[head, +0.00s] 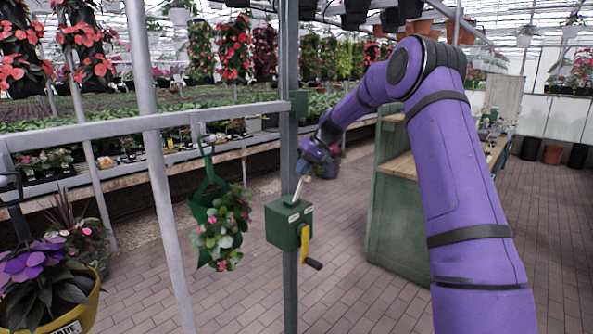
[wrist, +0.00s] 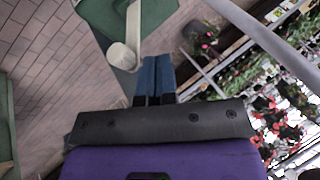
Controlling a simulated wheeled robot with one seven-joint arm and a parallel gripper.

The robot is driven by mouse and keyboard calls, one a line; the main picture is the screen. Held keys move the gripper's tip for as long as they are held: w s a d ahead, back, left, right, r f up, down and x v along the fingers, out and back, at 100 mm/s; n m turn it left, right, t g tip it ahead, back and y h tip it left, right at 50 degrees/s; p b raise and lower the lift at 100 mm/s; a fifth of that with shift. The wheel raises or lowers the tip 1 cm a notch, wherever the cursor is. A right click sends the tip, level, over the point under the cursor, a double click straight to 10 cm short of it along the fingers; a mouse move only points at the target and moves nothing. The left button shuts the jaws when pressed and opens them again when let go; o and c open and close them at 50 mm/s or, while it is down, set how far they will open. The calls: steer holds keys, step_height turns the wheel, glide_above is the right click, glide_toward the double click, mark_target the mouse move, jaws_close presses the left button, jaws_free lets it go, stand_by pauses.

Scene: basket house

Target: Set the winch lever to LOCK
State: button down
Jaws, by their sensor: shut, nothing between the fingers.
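The winch is a green box (head: 283,228) on a grey-green post. A thin cream lever (head: 298,189) stands up from its top, leaning a little right in the head view. Two small white labels on the box top are too small to read. In the wrist view the lever (wrist: 133,25) ends in a round knob (wrist: 123,57), with the green box (wrist: 100,14) behind it. My gripper (head: 303,167) is shut and empty just above the lever's tip. Its blue fingers (wrist: 156,72) lie close beside the knob in the wrist view; I cannot tell whether they touch.
A yellow crank (head: 305,246) with a black handle is on the box's right side. A hanging green planter (head: 213,215) is left of the post, below a grey rail (head: 95,130). A green cabinet (head: 400,215) stands to the right. Brick floor in front is clear.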

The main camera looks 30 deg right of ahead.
steer(key=shift+w+d+f+y, duration=0.15)
steer(key=shift+d+y, duration=0.15)
steer(key=shift+d, duration=0.1)
steer(key=shift+w+d+f, duration=0.15)
steer(key=shift+d+f, duration=0.1)
steer(key=shift+d, duration=0.3)
steer(key=shift+d, duration=0.1)
steer(key=shift+a+r, duration=0.25)
steer(key=shift+r, duration=0.15)
steer(key=a+r+v, duration=0.1)
steer(key=a+v, duration=0.1)
steer(key=v, duration=0.9)
steer(key=shift+r, duration=0.3)
steer(key=shift+d, duration=0.15)
